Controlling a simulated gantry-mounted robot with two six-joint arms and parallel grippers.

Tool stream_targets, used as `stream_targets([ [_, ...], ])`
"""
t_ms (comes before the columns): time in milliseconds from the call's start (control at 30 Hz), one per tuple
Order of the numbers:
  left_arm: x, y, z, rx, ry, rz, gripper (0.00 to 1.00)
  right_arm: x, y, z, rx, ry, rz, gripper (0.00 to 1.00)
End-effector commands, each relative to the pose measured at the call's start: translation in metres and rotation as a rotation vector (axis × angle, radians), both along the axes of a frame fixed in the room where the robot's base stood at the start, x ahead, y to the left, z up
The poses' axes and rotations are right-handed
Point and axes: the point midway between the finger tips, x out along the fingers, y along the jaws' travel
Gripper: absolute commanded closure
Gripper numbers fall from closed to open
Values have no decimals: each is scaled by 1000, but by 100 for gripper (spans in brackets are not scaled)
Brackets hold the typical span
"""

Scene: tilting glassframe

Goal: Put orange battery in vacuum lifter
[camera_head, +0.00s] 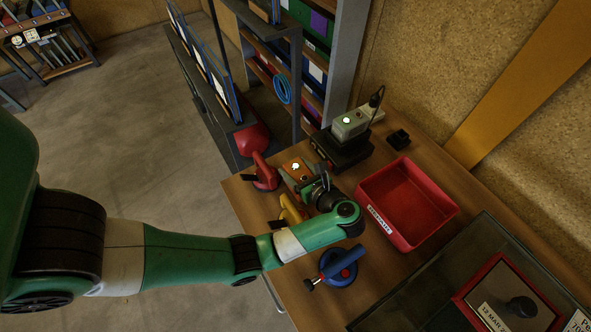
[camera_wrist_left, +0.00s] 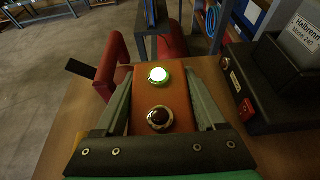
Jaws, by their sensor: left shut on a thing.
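My left gripper (camera_head: 303,183) is shut on the orange battery (camera_head: 295,167) near the table's left edge. In the left wrist view the battery (camera_wrist_left: 160,98) sits between the two fingers, with a lit green lamp and a dark red button on its face. Whether it touches the table is hard to tell. A red lifter (camera_head: 265,173) stands just left of the battery, and its handle shows in the left wrist view (camera_wrist_left: 109,70). A yellow lifter (camera_head: 290,209) is partly hidden by my arm. A blue lifter (camera_head: 340,266) lies nearer the front. My right gripper is not in view.
A black charger (camera_head: 341,151) holding a grey battery (camera_head: 350,124) stands behind the gripper. A small black block (camera_head: 398,139) is beside it. A red bin (camera_head: 407,203) stands to the right, with a dark glass frame (camera_head: 470,285) at front right. Shelves (camera_head: 290,70) stand behind.

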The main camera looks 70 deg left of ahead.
Motion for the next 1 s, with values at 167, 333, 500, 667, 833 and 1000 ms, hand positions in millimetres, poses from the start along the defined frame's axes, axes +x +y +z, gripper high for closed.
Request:
stream_targets([
  [167,0,0,-1,3,-3,0,100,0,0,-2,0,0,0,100],
  [333,0,0,-1,0,0,0,8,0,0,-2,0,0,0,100],
  [500,0,0,-1,0,0,0,0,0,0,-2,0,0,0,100],
  [667,0,0,2,0,0,0,0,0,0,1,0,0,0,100],
  [833,5,-20,11,1,1,-4,0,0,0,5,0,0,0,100],
  [1000,13,-56,38,0,5,-5,0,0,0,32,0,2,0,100],
])
